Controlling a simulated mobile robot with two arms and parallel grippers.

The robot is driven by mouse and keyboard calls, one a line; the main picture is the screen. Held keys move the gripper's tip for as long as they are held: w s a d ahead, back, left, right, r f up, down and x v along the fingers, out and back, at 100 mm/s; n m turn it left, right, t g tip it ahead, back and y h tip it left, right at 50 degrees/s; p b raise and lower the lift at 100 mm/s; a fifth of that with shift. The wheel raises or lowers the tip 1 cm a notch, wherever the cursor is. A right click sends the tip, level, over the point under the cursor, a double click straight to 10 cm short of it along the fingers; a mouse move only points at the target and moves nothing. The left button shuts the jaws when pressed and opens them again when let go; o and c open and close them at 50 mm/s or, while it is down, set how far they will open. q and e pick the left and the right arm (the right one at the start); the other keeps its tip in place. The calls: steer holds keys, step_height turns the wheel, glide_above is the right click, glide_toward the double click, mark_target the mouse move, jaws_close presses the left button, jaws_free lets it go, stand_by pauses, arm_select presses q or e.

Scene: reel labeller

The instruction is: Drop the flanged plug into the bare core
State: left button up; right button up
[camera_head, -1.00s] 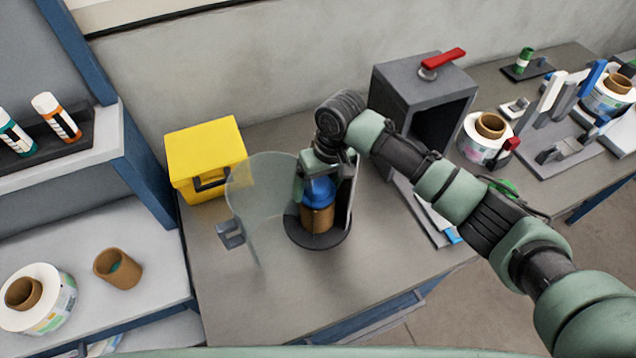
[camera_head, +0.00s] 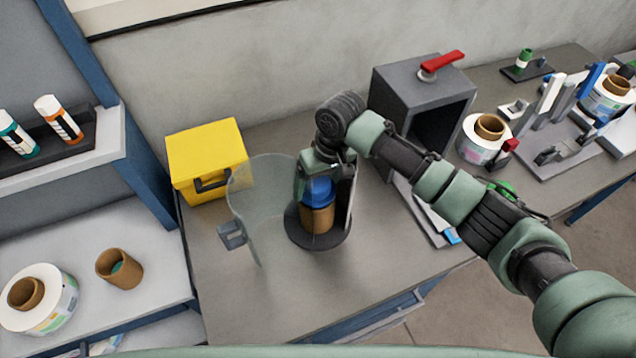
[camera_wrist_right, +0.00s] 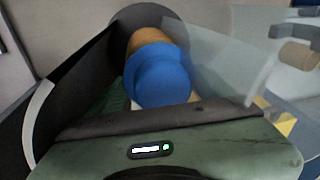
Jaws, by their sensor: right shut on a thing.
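The blue flanged plug (camera_head: 319,190) is between the fingers of my right gripper (camera_head: 322,182), which is shut on it. In the right wrist view the plug (camera_wrist_right: 158,76) shows large, in front of the brown core (camera_wrist_right: 148,38). The bare core (camera_head: 317,218) stands upright on a dark round base (camera_head: 318,240). The plug is directly over the core's top; I cannot tell how far its lower part sits inside. A clear curved guard (camera_head: 262,195) stands open to the left of the core. My left gripper is out of view.
A yellow box (camera_head: 207,160) stands behind left. A dark grey press with a red lever (camera_head: 440,62) is at the right. The left shelf holds a labelled reel (camera_head: 62,295) and another brown core (camera_head: 125,268). The table front is clear.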

steer(key=shift+f, duration=0.5)
stand_by(0.6)
steer(key=shift+s+f, duration=0.2)
steer(key=shift+f, duration=0.05)
